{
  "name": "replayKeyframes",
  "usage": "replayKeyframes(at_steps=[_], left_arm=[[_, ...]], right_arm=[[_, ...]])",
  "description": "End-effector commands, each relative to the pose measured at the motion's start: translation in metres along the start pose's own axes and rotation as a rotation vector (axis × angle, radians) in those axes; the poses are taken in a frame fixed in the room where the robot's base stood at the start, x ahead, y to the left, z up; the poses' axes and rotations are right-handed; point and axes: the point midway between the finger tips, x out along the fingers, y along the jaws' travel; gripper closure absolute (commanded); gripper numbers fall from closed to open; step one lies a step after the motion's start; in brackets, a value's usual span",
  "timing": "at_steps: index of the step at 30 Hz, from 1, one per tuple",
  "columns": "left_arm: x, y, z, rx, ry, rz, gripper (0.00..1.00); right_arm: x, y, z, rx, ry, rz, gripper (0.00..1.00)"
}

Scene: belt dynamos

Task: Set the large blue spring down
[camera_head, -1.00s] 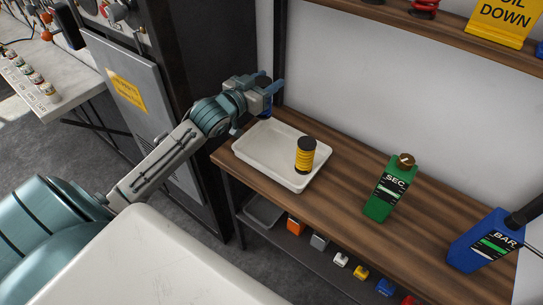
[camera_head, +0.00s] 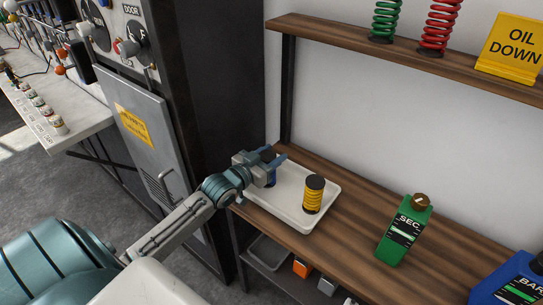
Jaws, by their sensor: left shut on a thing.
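My left gripper (camera_head: 272,158) is at the left end of the white tray (camera_head: 325,218) on the wooden shelf. It is shut on a blue spring (camera_head: 271,178), which is mostly hidden behind the fingers and wrist. The spring is low over the tray's left part; I cannot tell whether it touches the tray floor. A yellow spring with dark ends (camera_head: 314,194) stands upright in the right part of the tray, apart from the gripper. My right gripper is not in view.
A green SEC. container (camera_head: 403,232) stands right of the tray, and a blue container (camera_head: 512,284) is at the lower right. The upper shelf (camera_head: 400,55) holds a green spring (camera_head: 386,18), a red spring (camera_head: 438,25) and a yellow OIL DOWN sign (camera_head: 512,47). A dark cabinet stands at left.

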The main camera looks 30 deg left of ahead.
Motion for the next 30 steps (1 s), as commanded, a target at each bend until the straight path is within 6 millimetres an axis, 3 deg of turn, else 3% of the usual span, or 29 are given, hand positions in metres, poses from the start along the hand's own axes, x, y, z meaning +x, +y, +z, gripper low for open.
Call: replayKeyframes(at_steps=[11,12,15,26,30], left_arm=[[0.000,0.000,0.001,0.000,0.002,0.001,0.87],[0.000,0.000,0.001,0.000,0.001,0.000,0.47],[0.000,0.000,0.001,0.000,0.001,0.000,0.33],[0.000,0.000,-0.002,0.000,0.001,0.000,0.33],[-0.009,0.000,-0.006,-0.001,-0.003,-0.001,0.33]], right_arm=[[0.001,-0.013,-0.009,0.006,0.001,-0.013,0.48],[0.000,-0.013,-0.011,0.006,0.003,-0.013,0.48],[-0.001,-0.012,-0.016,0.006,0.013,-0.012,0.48],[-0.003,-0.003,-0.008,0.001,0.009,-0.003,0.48],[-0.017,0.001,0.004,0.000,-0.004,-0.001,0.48]])
